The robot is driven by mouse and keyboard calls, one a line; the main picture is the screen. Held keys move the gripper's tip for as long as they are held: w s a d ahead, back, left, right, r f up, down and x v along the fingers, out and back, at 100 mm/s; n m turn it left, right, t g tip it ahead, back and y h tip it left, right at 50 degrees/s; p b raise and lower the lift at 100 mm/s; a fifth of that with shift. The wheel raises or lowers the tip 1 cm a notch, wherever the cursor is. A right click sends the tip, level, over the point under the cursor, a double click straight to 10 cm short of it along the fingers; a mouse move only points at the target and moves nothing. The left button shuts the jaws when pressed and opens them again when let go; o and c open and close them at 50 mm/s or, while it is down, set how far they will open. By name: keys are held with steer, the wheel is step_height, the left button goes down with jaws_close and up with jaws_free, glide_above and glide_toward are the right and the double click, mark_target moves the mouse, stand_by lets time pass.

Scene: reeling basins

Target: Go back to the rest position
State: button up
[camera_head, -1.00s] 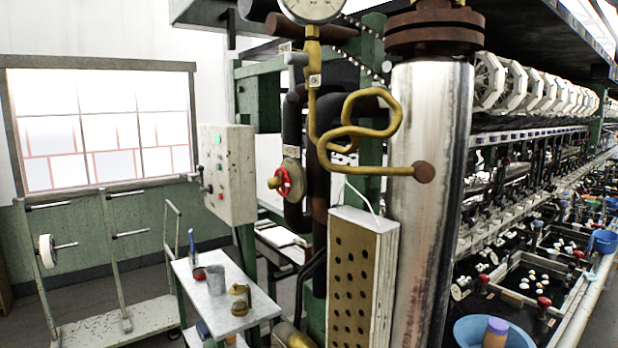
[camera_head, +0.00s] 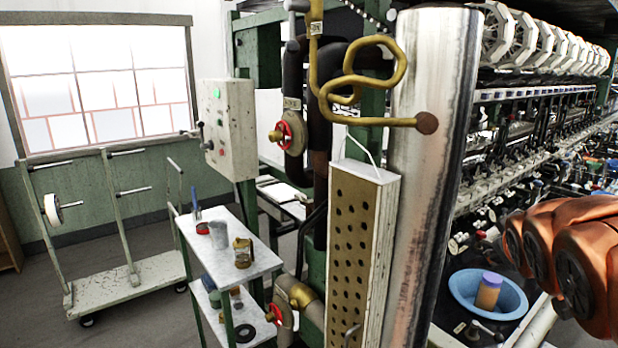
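My orange-brown arm links (camera_head: 565,255) show at the right edge, in front of the row of basins. My gripper is not in view, so its fingers and anything in them are hidden from me. A blue bowl (camera_head: 463,292) with an orange, purple-lidded jar (camera_head: 488,290) in it sits at the lower right, just left of my arm.
A steel column (camera_head: 428,150) and a perforated box (camera_head: 352,235) stand in the middle. A small white cart (camera_head: 222,248) holds a cup and a brass item. A wheeled rack (camera_head: 125,282) stands at left. Reeling machinery (camera_head: 520,125) runs along the right. Open floor shows at lower left.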

steer(key=s+a+f+m+g+y, duration=0.2)
steer(key=s+a+f+g+y, duration=0.4)
steer(key=s+a+f+g, duration=0.5)
steer(key=s+a+f, duration=0.9)
steer(key=s+f, duration=0.1)
steer(key=s, duration=0.2)
steer(key=shift+s+a+f, duration=0.25)
steer(key=shift+s+a, duration=0.1)
stand_by(2.7)
